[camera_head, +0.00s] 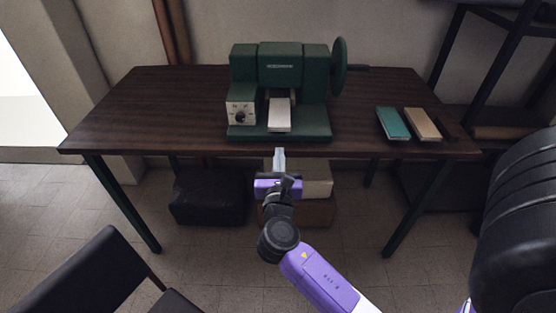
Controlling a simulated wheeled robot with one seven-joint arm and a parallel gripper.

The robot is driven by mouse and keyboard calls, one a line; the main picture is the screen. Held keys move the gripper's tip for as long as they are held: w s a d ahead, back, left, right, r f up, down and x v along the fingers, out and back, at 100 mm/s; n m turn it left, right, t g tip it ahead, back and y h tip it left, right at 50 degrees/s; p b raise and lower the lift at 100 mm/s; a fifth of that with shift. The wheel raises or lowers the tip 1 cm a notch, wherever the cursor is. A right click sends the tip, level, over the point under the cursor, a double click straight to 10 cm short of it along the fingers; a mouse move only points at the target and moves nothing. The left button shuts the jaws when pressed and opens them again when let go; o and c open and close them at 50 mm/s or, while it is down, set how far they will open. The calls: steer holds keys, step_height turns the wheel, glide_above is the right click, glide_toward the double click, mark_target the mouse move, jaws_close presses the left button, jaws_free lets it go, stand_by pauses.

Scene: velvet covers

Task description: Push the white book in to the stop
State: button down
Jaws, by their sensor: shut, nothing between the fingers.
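The white book (279,115) lies in the slot of a dark green machine (280,63) on the table, its near end sticking out toward me. The stop is hidden inside the machine. My gripper (279,155) is shut and empty. It points toward the machine and appears in front of the table's near edge, just below the white book in the picture, apart from it.
A teal book (393,124) and a tan book (422,124) lie on the dark wooden table (140,110) at the right. The machine has a handwheel (339,62) on its right. A black chair (95,270) stands at the lower left. The table's left part is clear.

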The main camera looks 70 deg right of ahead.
glide_toward(280, 113)
steer(key=shift+s+a+f+p, duration=0.15)
steer(key=shift+a+p, duration=0.1)
steer(key=shift+p, duration=0.1)
steer(key=p+x, duration=0.1)
steer(key=x, duration=0.9)
steer(key=shift+d, duration=0.2)
